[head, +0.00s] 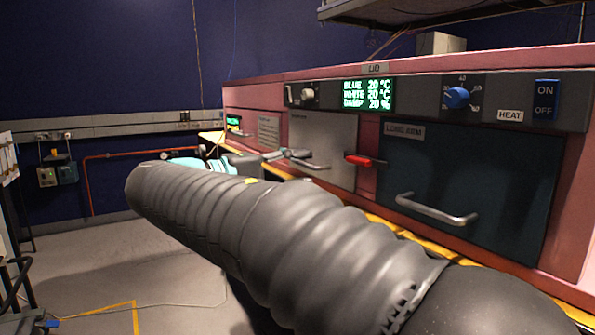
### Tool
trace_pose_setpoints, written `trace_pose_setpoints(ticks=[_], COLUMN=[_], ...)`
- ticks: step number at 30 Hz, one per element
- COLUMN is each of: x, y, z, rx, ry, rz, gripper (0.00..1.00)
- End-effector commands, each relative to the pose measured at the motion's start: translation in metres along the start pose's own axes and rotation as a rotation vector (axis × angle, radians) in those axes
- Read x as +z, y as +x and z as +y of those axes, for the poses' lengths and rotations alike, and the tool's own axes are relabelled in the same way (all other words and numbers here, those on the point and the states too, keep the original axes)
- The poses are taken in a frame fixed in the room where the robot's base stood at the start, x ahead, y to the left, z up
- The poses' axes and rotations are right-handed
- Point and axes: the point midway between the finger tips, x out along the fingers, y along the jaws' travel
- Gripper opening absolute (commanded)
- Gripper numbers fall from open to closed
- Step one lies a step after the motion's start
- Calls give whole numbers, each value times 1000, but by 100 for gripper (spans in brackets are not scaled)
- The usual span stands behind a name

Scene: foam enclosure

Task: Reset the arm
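My arm, in a dark ribbed sleeve, stretches across the head view from the lower right to the left and bends back at a teal joint. My gripper (285,154) is small and far off, at the handle (309,163) of the grey door (325,140) in the pink machine. Its fingers overlap the handle in the picture. I cannot tell whether they touch it or whether they are open or shut. Part of the gripper is hidden behind the arm.
The pink machine (575,218) fills the right side. Its dark door (465,180) has a bar handle (437,209); a red handle (365,160) sticks out beside it. A display (367,95) and blue knob (457,98) sit above. The floor (95,260) at left is mostly clear.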

Motion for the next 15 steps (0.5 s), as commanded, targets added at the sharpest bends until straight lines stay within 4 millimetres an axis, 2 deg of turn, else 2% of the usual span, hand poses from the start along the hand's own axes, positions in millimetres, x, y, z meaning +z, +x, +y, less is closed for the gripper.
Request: trace_pose_setpoints(ticks=[3, 5, 8, 10, 13, 15], x=[-10, -20, -35, -33, -14, 6], y=[0, -1, -7, -14, -15, -15], z=[-5, -23, -74, -116, -170, -203], rx=[-20, -77, -203, -332, -533, -676], ry=[-11, -41, -125, -177, -210, -205], rz=[43, 92, 175, 238, 292, 310], gripper=[38, 38, 38, 38, 38, 38])
